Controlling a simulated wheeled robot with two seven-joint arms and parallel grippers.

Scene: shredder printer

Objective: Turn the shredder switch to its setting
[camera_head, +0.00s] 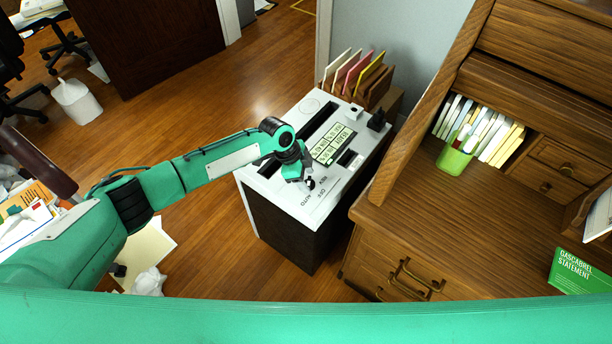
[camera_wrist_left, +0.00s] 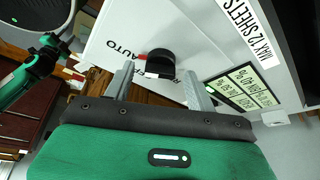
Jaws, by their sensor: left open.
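The shredder (camera_head: 325,205) has a white top and a dark body and stands beside the wooden desk. Its switch is a round black knob (camera_wrist_left: 160,61) on the white top, with AUTO printed to its left and partly covered lettering to its right in the left wrist view. A small red and white mark shows by the knob; I cannot tell its setting. My left gripper (camera_head: 308,184) is over the front end of the shredder top. In the left wrist view its open fingers (camera_wrist_left: 158,80) lie on either side of the knob; contact is unclear. My right gripper is out of view.
Colored folders (camera_head: 362,75) stand behind the shredder. A white bin (camera_head: 76,101) is at the far left. Wood floor is open left of the shredder.

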